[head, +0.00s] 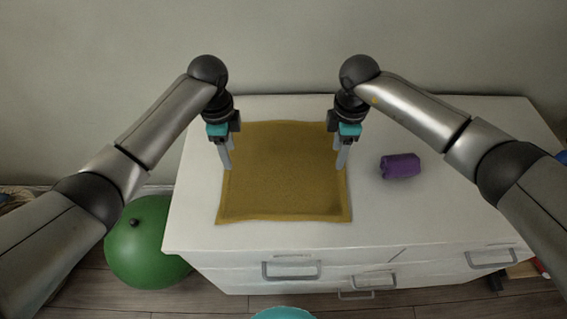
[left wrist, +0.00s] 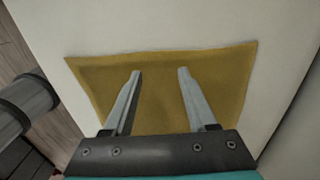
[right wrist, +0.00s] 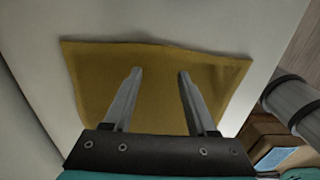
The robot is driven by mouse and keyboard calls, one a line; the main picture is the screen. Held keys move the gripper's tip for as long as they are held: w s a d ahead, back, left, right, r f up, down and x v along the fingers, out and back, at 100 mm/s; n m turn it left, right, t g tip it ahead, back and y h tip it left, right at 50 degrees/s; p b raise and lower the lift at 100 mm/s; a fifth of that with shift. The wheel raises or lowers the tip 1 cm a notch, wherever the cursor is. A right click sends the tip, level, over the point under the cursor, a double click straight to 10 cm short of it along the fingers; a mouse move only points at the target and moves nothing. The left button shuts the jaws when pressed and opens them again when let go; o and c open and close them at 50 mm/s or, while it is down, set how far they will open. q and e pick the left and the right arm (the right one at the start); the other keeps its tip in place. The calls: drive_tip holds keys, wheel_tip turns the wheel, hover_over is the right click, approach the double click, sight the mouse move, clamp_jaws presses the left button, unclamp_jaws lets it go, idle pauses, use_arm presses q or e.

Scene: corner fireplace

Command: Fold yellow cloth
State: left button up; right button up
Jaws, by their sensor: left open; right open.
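A yellow cloth (head: 285,175) lies spread out flat on the white top of a drawer cabinet. It also fills the middle of the left wrist view (left wrist: 160,95) and the right wrist view (right wrist: 155,85). My left gripper (head: 227,165) is open and empty over the left edge of the cloth. My right gripper (head: 342,165) is open and empty over the right edge. Both point downward. I cannot tell whether the fingertips touch the cloth. The far corners of the cloth are partly hidden behind the grippers.
The white cabinet (head: 430,215) has drawers with grey handles (head: 291,270) in front. A purple object (head: 399,166) lies on the top to the right of the cloth. A green ball (head: 150,245) is on the floor at left. The wall is close behind.

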sight(233, 168)
use_arm(q)
drive_tip(key=shift+f, duration=1.85)
use_arm(e)
drive_tip(key=shift+f, duration=1.9)
use_arm(q)
drive_tip(key=shift+f, duration=0.2)
use_arm(e)
drive_tip(key=shift+f, duration=0.2)
use_arm(q)
drive_tip(key=shift+c, duration=0.4)
use_arm(e)
drive_tip(key=shift+c, duration=0.4)
use_arm(q)
clamp_jaws()
use_arm(e)
clamp_jaws()
use_arm(q)
drive_tip(key=shift+r, duration=0.15)
use_arm(e)
drive_tip(key=shift+r, duration=0.15)
